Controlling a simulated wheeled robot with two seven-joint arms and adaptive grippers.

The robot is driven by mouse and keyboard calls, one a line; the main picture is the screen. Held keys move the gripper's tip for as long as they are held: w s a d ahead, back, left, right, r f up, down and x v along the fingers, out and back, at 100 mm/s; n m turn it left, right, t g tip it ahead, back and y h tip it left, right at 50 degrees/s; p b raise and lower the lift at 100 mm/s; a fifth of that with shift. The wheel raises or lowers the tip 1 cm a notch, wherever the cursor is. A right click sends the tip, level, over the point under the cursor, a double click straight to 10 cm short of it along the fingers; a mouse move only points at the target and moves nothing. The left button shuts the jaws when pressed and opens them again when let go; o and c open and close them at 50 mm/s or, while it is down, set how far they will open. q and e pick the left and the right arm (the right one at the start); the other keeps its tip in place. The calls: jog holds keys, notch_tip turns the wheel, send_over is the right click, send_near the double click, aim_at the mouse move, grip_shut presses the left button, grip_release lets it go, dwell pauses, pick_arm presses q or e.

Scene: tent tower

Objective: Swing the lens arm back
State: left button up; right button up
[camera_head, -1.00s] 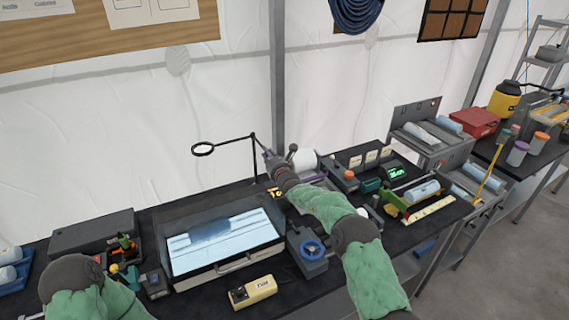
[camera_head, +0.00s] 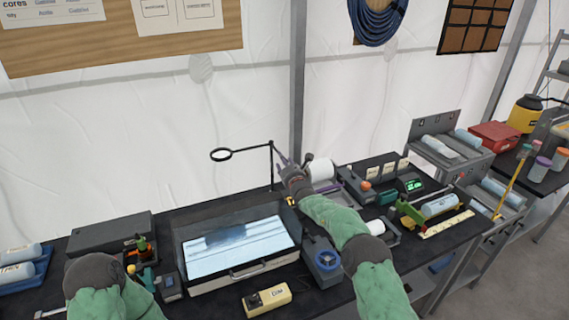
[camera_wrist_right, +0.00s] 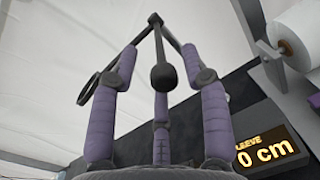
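The lens arm (camera_head: 246,149) is a thin black bar on an upright post behind the light box. Its round lens ring (camera_head: 221,155) hangs at the left end, above the back of the light box. My right gripper (camera_head: 284,161) is just right of the post, fingers up. In the right wrist view, its purple fingers (camera_wrist_right: 160,60) stand apart, with a dark round knob (camera_wrist_right: 164,77) between their tips. I cannot tell whether they touch it. The ring is partly behind the left finger there.
The lit light box (camera_head: 236,277) lies below the lens. A white roll (camera_head: 322,169) and a sleeve display (camera_wrist_right: 268,151) are close right of the right gripper. The air left of the lens is clear.

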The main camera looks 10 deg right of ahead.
jog(key=shift+d, duration=0.1)
jog(key=shift+s, duration=0.15)
jog(key=v, duration=1.1)
jog(key=shift+s, duration=0.3)
